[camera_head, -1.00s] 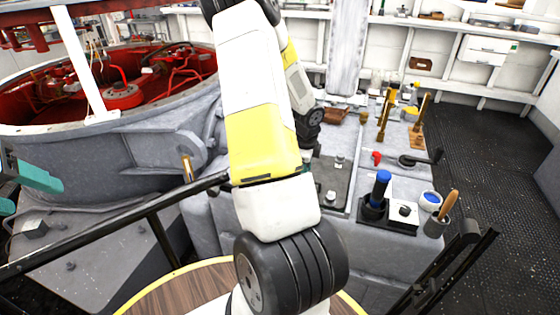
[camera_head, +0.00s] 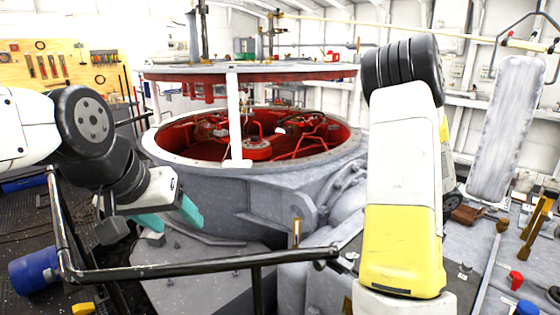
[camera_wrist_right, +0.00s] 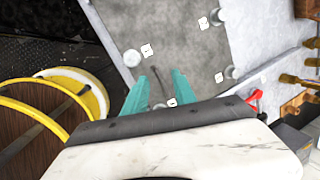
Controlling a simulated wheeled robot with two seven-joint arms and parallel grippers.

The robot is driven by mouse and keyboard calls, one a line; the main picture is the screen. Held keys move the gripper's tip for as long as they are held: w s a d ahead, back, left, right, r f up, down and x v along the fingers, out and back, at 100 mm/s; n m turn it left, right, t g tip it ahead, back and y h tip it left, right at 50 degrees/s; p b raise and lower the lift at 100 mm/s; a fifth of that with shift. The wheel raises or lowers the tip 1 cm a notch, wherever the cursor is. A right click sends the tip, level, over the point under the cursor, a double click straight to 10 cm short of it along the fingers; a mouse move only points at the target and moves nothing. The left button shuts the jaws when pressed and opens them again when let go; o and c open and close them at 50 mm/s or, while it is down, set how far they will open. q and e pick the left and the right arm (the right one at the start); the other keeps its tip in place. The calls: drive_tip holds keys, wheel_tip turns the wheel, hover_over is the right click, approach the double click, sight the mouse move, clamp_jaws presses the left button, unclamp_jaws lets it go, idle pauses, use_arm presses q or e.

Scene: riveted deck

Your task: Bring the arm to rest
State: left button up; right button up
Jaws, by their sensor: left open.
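My left gripper (camera_head: 172,220) has teal fingers and is open and empty. It hangs in front of the large grey round housing, beside the black handrail. My right arm (camera_head: 404,170), white and yellow, rises at the right of the head view and hides its own gripper. In the right wrist view my right gripper (camera_wrist_right: 161,76) shows two teal fingers, spread with a gap between them. They are above a grey plate (camera_wrist_right: 175,45) with several pale round knobs. I see nothing held between the fingers.
The black handrail (camera_head: 190,270) crosses the front of the head view. The round housing (camera_head: 250,185) with red parts inside fills the middle. A worktop at the right carries a brown pouch (camera_head: 467,214) and brass-coloured tools (camera_head: 537,218). A blue cylinder (camera_head: 35,271) lies at the lower left.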

drive_tip(key=w+a+r+m+t+h, duration=0.1)
drive_tip(key=w+a+r+m+t, duration=0.25)
drive_tip(key=r+m, duration=0.65)
drive_tip(key=w+a+r+m+t+h, duration=0.1)
drive_tip(key=w+a+r+m+t, duration=0.1)
drive_tip(key=a+r+m, duration=0.55)
drive_tip(key=s+a+r+m+g+y, duration=0.1)
drive_tip(key=s+a+r+m+y, duration=0.2)
drive_tip(key=s+a+m, duration=0.6)
drive_tip(key=s+a+r+m+g+y, duration=0.1)
drive_tip(key=s+a+r+m+y, duration=0.2)
drive_tip(key=s+a+m, duration=0.7)
wheel_tip(320, 180, up, 3)
drive_tip(key=a+m, duration=0.2)
drive_tip(key=m, duration=0.2)
drive_tip(key=shift+s+f, duration=0.15)
